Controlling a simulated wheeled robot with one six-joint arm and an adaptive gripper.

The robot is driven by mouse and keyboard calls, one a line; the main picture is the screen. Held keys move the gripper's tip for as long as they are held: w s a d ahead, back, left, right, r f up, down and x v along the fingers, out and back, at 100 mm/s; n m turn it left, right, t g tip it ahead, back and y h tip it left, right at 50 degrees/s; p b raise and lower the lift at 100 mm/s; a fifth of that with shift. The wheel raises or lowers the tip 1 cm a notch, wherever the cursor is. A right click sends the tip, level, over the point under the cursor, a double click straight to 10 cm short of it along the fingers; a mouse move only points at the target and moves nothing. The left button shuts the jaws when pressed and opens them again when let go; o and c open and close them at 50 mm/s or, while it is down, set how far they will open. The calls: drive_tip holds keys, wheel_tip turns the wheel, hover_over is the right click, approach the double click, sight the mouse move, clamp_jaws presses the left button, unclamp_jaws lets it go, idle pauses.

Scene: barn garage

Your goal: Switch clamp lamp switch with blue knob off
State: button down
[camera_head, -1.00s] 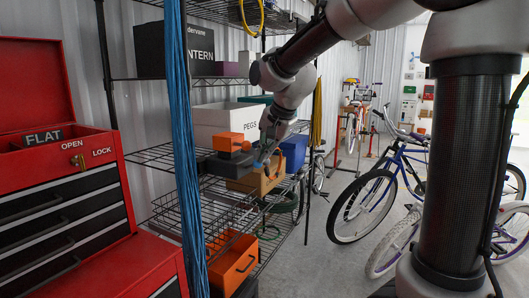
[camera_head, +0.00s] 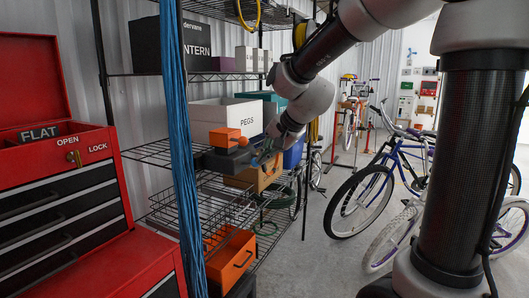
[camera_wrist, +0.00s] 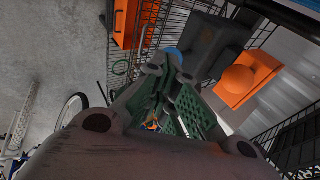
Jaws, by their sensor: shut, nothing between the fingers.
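The dark grey switch box (camera_wrist: 213,43) in the wrist view has a round blue knob (camera_wrist: 174,54) on the side facing my gripper. In the head view the grey box (camera_head: 224,160) sits on the wire shelf, just in front of an orange box. My gripper (camera_wrist: 166,68) is shut and empty, with its green-padded fingertips close to the blue knob and partly covering it. I cannot tell whether they touch it. In the head view my gripper (camera_head: 266,158) is at the right of the grey box. The switch's on or off state cannot be read.
An orange box with an orange knob (camera_head: 225,137) stands right behind the grey one. A white PEGS bin (camera_head: 210,115), wire basket (camera_head: 190,215) and orange drawer (camera_head: 232,255) are nearby. Blue cables (camera_head: 179,150) hang in front. Bicycles (camera_head: 365,200) stand to the right.

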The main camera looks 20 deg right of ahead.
drive_tip(key=shift+s+d+f, duration=0.15)
drive_tip(key=shift+f, duration=0.45)
drive_tip(key=shift+s+d+f, duration=0.1)
drive_tip(key=shift+s+f, duration=0.05)
drive_tip(key=shift+f, duration=0.4)
drive_tip(key=shift+r, duration=0.15)
drive_tip(key=shift+r, duration=0.7)
